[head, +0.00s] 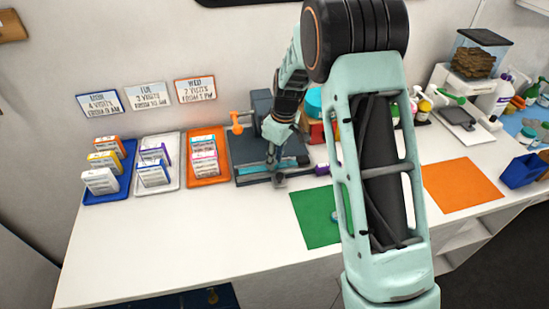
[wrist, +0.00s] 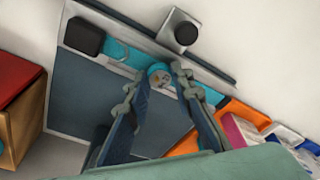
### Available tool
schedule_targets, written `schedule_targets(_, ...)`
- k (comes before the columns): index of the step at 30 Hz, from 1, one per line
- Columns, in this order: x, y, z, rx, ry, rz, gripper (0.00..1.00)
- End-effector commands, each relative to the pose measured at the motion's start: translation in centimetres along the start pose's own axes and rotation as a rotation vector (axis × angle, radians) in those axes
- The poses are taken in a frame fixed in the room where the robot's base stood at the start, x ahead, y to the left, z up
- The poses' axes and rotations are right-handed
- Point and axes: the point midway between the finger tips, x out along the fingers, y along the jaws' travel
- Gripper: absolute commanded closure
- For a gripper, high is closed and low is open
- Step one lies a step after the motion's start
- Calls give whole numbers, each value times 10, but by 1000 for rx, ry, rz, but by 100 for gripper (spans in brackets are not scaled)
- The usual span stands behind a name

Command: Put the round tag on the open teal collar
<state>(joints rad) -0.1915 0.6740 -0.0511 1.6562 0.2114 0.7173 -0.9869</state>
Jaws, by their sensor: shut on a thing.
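The open teal collar lies as a straight strip in a dark fixture (head: 243,161); in the wrist view the collar (wrist: 118,50) runs across the fixture plate (wrist: 90,85). My gripper (head: 273,168) is over the collar, pointing down. In the wrist view my gripper (wrist: 160,79) is shut on the round tag (wrist: 160,73), a small teal disc with a greyish mark. The tag overlaps the collar strip in that view; I cannot tell whether they touch. The fingers hide part of the collar. The tag is too small to make out in the head view.
Blue (head: 108,190), white (head: 157,184) and orange (head: 207,181) trays with small boxes stand left of the fixture. An orange-handled clamp (head: 240,122) stands at its back. A green mat (head: 312,217) and an orange mat (head: 462,186) lie to the right. The front counter is clear.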

Motion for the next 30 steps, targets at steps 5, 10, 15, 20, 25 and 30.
schedule_targets(5, 3, 0, 0, 0, 0, 0, 75)
schedule_targets(10, 3, 0, 0, 0, 0, -1, 61)
schedule_targets(15, 3, 0, 0, 0, 0, -1, 61)
schedule_targets(20, -2, 0, 0, 0, 0, 0, 61)
schedule_targets(25, -27, 1, 0, 0, 3, 2, 61)
schedule_targets(30, -66, 1, -1, -1, 4, 4, 61)
